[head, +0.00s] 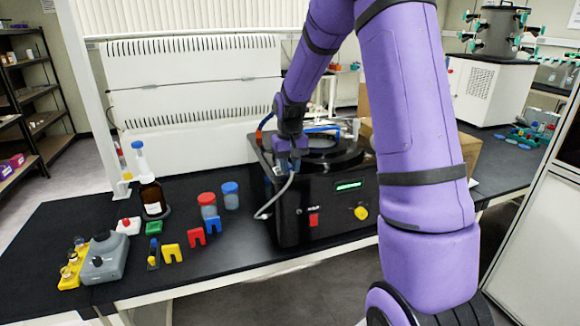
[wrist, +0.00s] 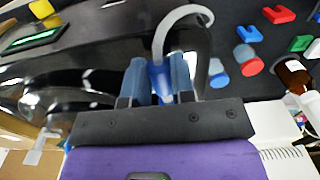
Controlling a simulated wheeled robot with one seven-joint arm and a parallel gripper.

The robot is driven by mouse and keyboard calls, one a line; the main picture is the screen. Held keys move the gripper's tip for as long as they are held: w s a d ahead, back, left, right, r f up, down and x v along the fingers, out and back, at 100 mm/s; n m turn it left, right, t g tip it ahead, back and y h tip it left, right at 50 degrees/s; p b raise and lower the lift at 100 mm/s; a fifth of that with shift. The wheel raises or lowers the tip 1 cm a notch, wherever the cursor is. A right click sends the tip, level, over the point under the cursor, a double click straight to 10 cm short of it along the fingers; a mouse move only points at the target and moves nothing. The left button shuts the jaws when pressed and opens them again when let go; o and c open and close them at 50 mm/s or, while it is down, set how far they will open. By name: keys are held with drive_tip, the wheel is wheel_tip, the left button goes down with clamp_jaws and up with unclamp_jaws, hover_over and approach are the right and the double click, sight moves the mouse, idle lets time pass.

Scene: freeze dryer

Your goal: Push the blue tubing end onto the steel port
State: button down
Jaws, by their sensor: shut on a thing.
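My gripper (head: 289,166) is at the front left of the black machine (head: 335,212), over its top edge. In the wrist view its two blue fingers (wrist: 160,82) are shut on the blue tubing end (wrist: 160,76), which lies between them. The pale grey tubing (wrist: 163,32) curves away from the blue end in a loop. In the head view the tubing (head: 277,198) hangs from the fingers down the machine's front left, its lower end near the front face. I cannot make out the steel port in either view; the gripper and arm may hide it.
The machine has a green display (head: 349,185), a red switch (head: 313,219) and a yellow knob (head: 361,213). Red-lidded (head: 207,204) and blue-lidded (head: 230,195) jars, a brown bottle (head: 153,199) and several small coloured pieces stand to its left.

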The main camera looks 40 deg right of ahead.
drive_tip(key=shift+w+d, duration=0.1)
drive_tip(key=shift+w, duration=0.1)
drive_tip(key=c, duration=0.9)
unclamp_jaws()
wheel_tip(320, 180, up, 11)
drive_tip(key=shift+f, duration=0.1)
